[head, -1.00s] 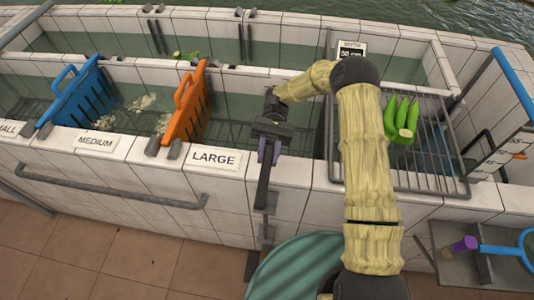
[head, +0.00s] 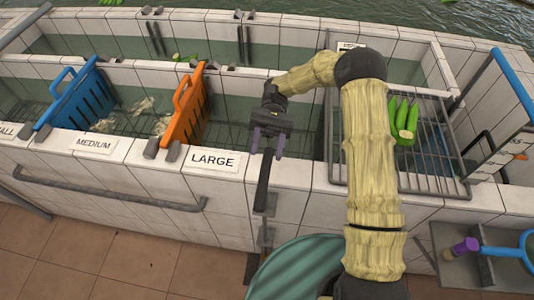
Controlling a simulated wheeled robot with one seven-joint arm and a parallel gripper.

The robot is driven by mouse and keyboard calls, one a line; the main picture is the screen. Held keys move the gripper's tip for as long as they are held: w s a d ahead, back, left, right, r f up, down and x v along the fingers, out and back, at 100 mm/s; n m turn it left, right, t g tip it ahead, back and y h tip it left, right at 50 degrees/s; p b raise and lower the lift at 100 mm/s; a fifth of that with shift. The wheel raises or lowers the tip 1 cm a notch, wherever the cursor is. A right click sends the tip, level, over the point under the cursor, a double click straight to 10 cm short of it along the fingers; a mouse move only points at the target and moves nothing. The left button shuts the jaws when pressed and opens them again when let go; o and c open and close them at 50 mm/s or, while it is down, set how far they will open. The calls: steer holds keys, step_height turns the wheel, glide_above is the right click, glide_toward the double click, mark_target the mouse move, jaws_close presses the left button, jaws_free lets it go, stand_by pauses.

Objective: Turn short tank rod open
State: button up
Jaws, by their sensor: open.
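A dark, short rod (head: 262,190), which appears to be the short tank rod, stands nearly upright at the front tiled wall, right of the LARGE sign. Its upper end meets my gripper's outline in the head view. My gripper (head: 267,147) is over the wall's top edge, pointing down. Its two purple fingers are apart, with the rod's upper end showing between and below them. I cannot tell whether the fingers touch the rod. The gripper body hides what lies behind it.
An orange divider (head: 185,108) and a blue divider (head: 75,95) stand in the tank at left. A wire rack (head: 432,178) with green stems (head: 407,118) is at right. A grey rail (head: 110,190) runs along the front wall. A striped teal round object (head: 300,268) is below.

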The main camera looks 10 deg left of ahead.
step_height(320, 180, up, 6)
steer(key=shift+r+p, duration=0.1)
steer(key=shift+p, duration=0.8)
